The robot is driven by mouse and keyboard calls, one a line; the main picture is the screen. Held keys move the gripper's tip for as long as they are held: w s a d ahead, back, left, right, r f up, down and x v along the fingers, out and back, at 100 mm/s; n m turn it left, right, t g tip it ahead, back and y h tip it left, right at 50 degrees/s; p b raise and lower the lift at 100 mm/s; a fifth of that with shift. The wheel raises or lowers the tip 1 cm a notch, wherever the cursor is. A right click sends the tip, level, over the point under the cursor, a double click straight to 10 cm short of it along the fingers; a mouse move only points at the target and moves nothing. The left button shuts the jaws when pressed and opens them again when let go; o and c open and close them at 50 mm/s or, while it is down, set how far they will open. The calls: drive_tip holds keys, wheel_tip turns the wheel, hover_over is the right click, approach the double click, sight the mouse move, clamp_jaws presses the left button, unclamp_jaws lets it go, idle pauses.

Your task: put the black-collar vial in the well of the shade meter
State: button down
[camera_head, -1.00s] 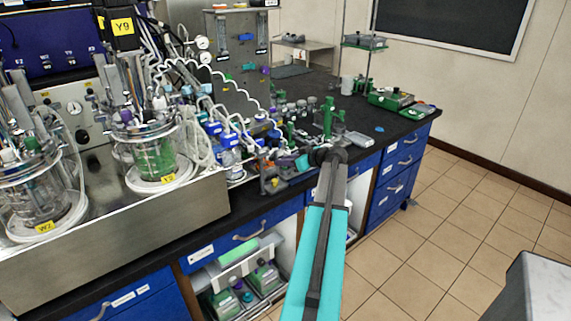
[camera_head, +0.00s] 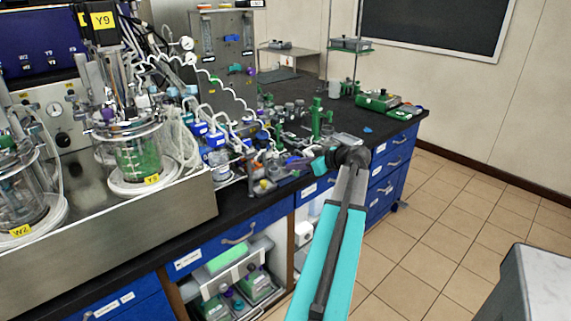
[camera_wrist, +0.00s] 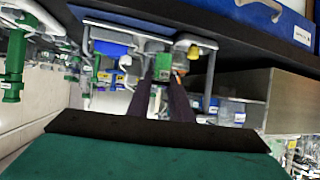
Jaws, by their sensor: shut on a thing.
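My gripper (camera_head: 296,163) is over the front part of the black bench, its dark purple fingers pointing left past the teal arm. In the wrist view my gripper (camera_wrist: 160,84) is shut, its two long fingers reaching up the picture with a narrow gap between them. What it holds is small and blends with green and grey items behind it; no black collar can be made out. Neither the black-collar vial nor the shade meter with its well can be told apart among the small items on the bench.
Crowded small glassware and a green upright stand (camera_head: 316,118) stand close behind the gripper. A green case (camera_head: 378,100) lies at the far right. Bare bench shows near the front edge.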

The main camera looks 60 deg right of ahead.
drive_tip(key=shift+s+a+r, duration=0.1)
drive_tip(key=shift+s+a, duration=0.2)
drive_tip(key=shift+s, duration=0.7)
drive_tip(key=shift+s+a+r, duration=0.1)
drive_tip(key=shift+s+a, duration=0.15)
drive_tip(key=shift+s, duration=0.7)
